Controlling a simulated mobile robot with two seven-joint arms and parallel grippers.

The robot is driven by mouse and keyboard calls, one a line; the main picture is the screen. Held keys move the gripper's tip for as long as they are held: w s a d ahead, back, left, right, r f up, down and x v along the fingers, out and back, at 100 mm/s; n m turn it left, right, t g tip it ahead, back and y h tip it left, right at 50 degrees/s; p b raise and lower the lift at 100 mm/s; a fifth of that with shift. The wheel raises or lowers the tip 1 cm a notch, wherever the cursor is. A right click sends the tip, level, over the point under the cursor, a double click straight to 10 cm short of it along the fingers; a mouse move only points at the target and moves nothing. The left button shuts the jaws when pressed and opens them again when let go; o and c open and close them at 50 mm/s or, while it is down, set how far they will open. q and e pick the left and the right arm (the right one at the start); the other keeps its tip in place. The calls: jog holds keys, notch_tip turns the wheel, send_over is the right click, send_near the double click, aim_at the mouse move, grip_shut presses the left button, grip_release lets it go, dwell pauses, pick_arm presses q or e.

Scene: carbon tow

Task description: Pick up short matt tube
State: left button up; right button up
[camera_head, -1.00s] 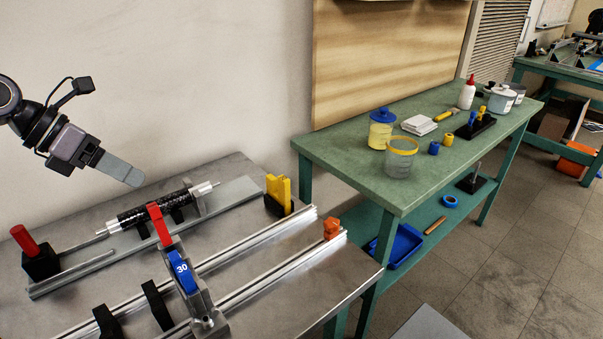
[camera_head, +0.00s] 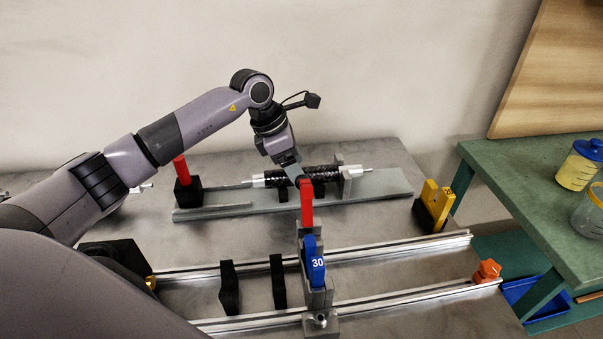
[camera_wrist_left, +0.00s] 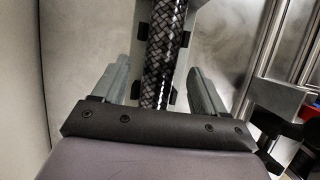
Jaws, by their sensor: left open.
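A black woven carbon tube (camera_head: 325,173) lies level on a bare metal rod in a long grey fixture (camera_head: 380,187) at the back of the metal bench. I cannot tell whether it is the short matt tube. My left gripper (camera_head: 291,166) points down at the tube's middle. In the left wrist view, the woven tube (camera_wrist_left: 166,45) runs between the open fingers of my left gripper (camera_wrist_left: 160,68), with a gap on each side. It looks shiny near the palm. My right gripper is not in view.
A red-handled clamp (camera_head: 307,205) with a blue "30" block (camera_head: 315,262) stands in front of the tube. Another red handle (camera_head: 181,170) is at the left, a yellow block (camera_head: 437,200) at the right. Two rails cross the foreground. A green table (camera_head: 530,170) stands right.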

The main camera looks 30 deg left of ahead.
pick_arm(q)
jog(key=shift+x, duration=0.95)
jog(key=shift+r, duration=0.1)
jog(key=c, duration=1.2)
jog(key=shift+r, duration=0.15)
